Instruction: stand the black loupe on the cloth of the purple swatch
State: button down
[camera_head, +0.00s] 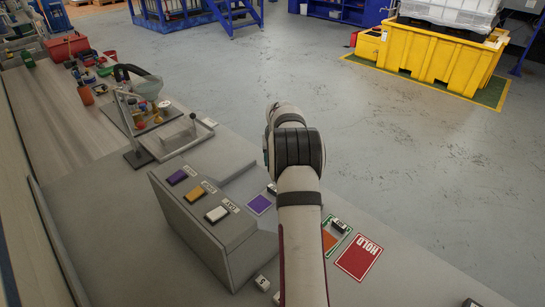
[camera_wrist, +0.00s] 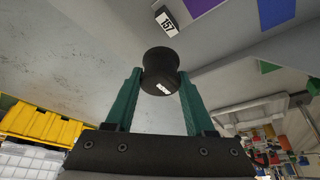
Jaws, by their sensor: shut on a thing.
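The black loupe (camera_wrist: 160,72) is a short dark cylinder with a small white label, seen in the wrist view. My gripper (camera_wrist: 161,80) has its two green fingers shut on it, one on each side. The loupe is held clear of the surface below, as far as I can tell. The purple swatch (camera_head: 260,204) lies flat on the grey table in the head view, left of my arm. Its purple cloth also shows at the top edge of the wrist view (camera_wrist: 200,6), beyond the loupe. In the head view my arm hides the fingers and the loupe.
A small black block with a white tag (camera_wrist: 166,20) stands beside the purple cloth. A grey console (camera_head: 215,225) with purple, orange and white blocks rises left of the swatch. An orange swatch (camera_head: 329,240) and red HOLD card (camera_head: 359,258) lie right of my arm.

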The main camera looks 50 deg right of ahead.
jog(key=a+f+n+t+y, duration=0.1)
jog(key=a+f+n, duration=0.1)
jog(key=a, duration=0.6)
jog(key=shift+s+f+n, duration=0.15)
jog(key=shift+f+n, duration=0.2)
jog(key=shift+n, duration=0.45)
jog(key=shift+a, duration=0.1)
jog(key=shift+f, duration=3.35)
jog(key=shift+c, duration=0.9)
grip_release()
